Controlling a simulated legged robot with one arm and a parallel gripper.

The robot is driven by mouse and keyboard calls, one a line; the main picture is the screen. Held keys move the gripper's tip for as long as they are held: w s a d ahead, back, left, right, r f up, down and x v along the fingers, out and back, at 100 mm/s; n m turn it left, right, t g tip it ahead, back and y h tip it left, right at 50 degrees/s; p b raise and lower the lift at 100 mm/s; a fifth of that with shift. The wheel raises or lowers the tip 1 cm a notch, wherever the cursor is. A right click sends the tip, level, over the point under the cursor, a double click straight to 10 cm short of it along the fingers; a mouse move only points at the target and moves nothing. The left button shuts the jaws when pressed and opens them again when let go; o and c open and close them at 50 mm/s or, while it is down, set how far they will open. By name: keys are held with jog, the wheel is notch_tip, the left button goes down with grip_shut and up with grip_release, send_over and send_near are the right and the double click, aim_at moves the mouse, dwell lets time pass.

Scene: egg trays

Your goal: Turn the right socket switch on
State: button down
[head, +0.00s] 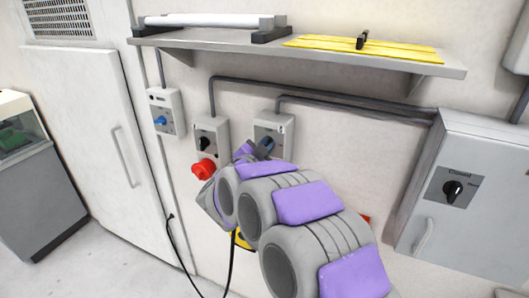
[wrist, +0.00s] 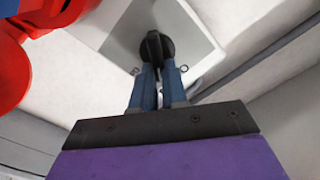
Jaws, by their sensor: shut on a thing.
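The right socket box (head: 287,124) is a grey wall box under the shelf. In the wrist view, the box's black round switch (wrist: 154,44) has a raised handle. The two blue fingers of my gripper (wrist: 158,72) are closed around the lower end of this handle. The handle lies roughly in line with the fingers in the wrist view. The switch's markings cannot be read.
A middle socket box (head: 211,128) with a black switch and a red plug (head: 204,168) is close on the left. A box with a blue switch (head: 161,112) is farther left. A shelf (head: 330,51) overhangs the boxes. A large grey cabinet (head: 463,205) is on the right.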

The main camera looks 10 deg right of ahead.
jog(key=m+b, duration=0.1)
jog(key=m, duration=0.1)
jog(key=f+m+b, duration=0.1)
jog(key=b, duration=0.1)
jog(key=m+b, duration=0.2)
jog(key=shift+s+d+f+m, duration=0.15)
jog(key=shift+s+f+m, duration=0.1)
jog(key=shift+m, duration=0.05)
jog(key=m+b, duration=0.4)
jog(key=shift+f+m, duration=0.35)
jog(key=shift+m, duration=0.35)
jog(key=c, duration=1.2)
grip_release()
jog(key=shift+r, duration=0.2)
jog(key=shift+o, duration=0.2)
jog(key=shift+s+r, duration=0.1)
jog(key=shift+s, duration=0.2)
jog(key=p+v, duration=0.3)
jog(key=v, duration=1.4)
jog(key=shift+w, duration=0.15)
